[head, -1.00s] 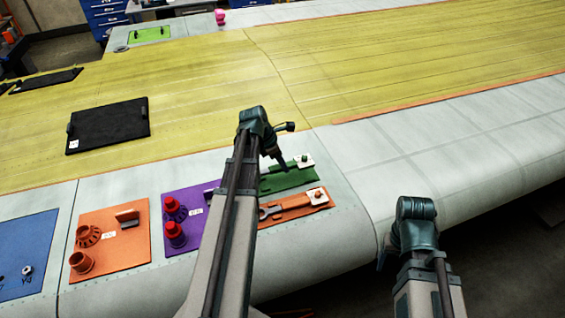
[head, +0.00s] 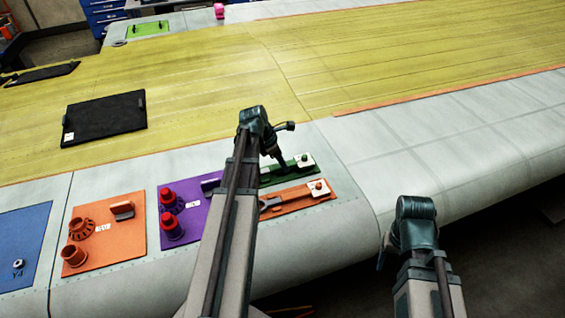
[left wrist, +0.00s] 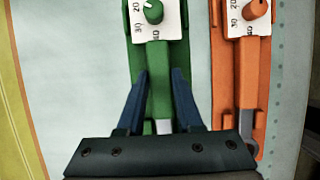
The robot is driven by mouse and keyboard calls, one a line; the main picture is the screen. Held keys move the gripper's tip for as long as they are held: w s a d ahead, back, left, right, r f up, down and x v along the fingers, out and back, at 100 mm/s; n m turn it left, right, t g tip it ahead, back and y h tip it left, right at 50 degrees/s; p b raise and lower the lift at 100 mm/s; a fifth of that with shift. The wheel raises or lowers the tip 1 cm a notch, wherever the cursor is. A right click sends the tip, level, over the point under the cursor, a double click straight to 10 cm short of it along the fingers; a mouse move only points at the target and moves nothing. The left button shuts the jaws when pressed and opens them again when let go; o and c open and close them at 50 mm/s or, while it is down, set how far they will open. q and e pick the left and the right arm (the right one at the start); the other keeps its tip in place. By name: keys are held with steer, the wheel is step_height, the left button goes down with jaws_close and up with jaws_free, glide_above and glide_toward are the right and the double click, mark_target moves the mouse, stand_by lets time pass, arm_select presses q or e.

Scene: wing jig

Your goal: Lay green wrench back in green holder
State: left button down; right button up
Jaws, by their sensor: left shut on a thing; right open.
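The green holder (head: 303,165) lies on the grey wing edge, with a white dial card and green knob at its far end. It also shows in the left wrist view (left wrist: 185,60). The wrench lines up lengthwise with the holder. I cannot tell whether it touches the holder's bed or is slightly above it. In the head view my left arm hides part of the holder. My right gripper (head: 382,258) is open, low at the right, mostly hidden by its arm.
The orange holder (head: 330,194) with its own wrench lies close beside the green one, nearer me. Purple (head: 196,218), orange (head: 128,250) and blue (head: 25,235) mats with parts lie to the left. The wing surface to the right is clear.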

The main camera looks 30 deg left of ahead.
arm_select(q)
steer(key=shift+f, duration=0.15)
steer(key=shift+f+b, duration=0.5)
steer(key=shift+b, duration=0.15)
steer(key=shift+c, duration=2.4)
jaws_free()
